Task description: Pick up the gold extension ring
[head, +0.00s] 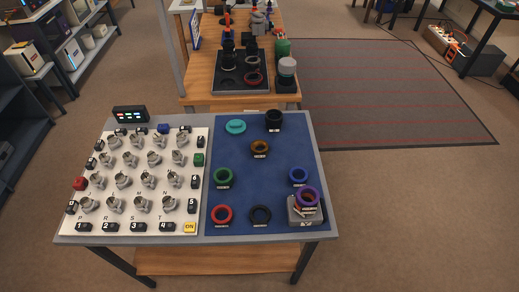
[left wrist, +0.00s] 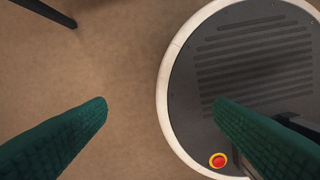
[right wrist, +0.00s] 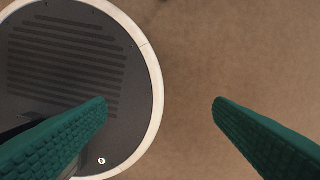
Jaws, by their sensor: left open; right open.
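The gold extension ring (head: 259,147) lies on the blue mat (head: 262,187), in its upper middle, with a small label at its front. My left gripper (left wrist: 160,108) shows only in the left wrist view, its two green fingers wide apart and empty over the floor and my round base. My right gripper (right wrist: 161,104) shows only in the right wrist view, also open and empty over the floor and my base. Neither gripper is in the head view, and both are away from the ring.
Around the gold ring lie a teal ring (head: 236,127), black ring (head: 274,118), green ring (head: 223,177), blue ring (head: 299,175), red ring (head: 222,214) and dark ring (head: 261,214). A white panel (head: 105,205) with metal parts fills the left side.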

